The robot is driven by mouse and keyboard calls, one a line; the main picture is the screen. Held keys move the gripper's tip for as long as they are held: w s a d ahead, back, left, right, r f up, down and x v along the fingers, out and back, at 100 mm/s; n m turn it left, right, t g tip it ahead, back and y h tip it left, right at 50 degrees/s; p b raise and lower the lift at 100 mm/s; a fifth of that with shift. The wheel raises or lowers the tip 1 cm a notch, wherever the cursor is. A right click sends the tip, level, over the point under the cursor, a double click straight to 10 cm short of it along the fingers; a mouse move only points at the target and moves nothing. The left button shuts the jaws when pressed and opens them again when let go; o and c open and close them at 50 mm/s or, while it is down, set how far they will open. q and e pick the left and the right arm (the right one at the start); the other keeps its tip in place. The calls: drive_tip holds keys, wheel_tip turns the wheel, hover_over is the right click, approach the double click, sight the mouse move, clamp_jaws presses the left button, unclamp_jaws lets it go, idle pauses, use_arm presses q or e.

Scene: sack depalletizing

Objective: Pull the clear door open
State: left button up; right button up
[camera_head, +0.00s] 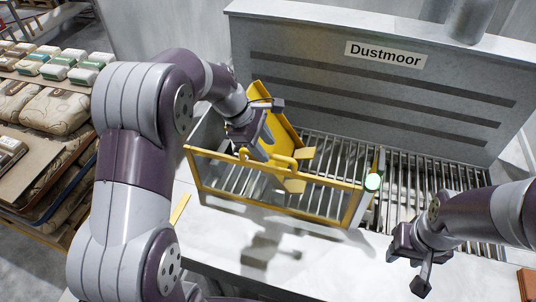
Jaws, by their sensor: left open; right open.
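The clear door (335,182) has a yellow frame and stands upright across the front of the slatted roller bed, below the grey machine. A yellow handle (270,161) sits on its top bar. My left gripper (268,130) is open, above and just behind the top bar, close to the handle. I cannot tell whether it touches the handle; no grip on it shows. My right gripper (409,266) is open and empty, in front of the rollers to the right of the door.
The grey machine labelled Dustmoor (385,54) stands behind the rollers (420,195). A yellow panel (276,110) rises behind the door. Stacked sacks (58,108) lie at the left. Pale surface in front is mostly clear.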

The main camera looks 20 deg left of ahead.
use_arm(q)
drive_tip(key=shift+w+a+f, duration=0.1)
drive_tip(key=shift+w+f, duration=0.05)
drive_tip(key=shift+f, duration=0.6)
drive_tip(key=shift+a+f, duration=0.25)
drive_tip(key=shift+a, duration=0.1)
drive_tip(key=shift+d, duration=0.35)
drive_tip(key=shift+c, duration=1.2)
drive_tip(key=shift+d, duration=0.15)
drive_tip(key=c, duration=0.5)
clamp_jaws()
use_arm(e)
drive_tip(key=shift+s+a+r, duration=0.15)
drive_tip(key=shift+a+r, duration=0.3)
drive_tip(key=shift+r, duration=0.2)
drive_tip(key=shift+f, duration=0.1)
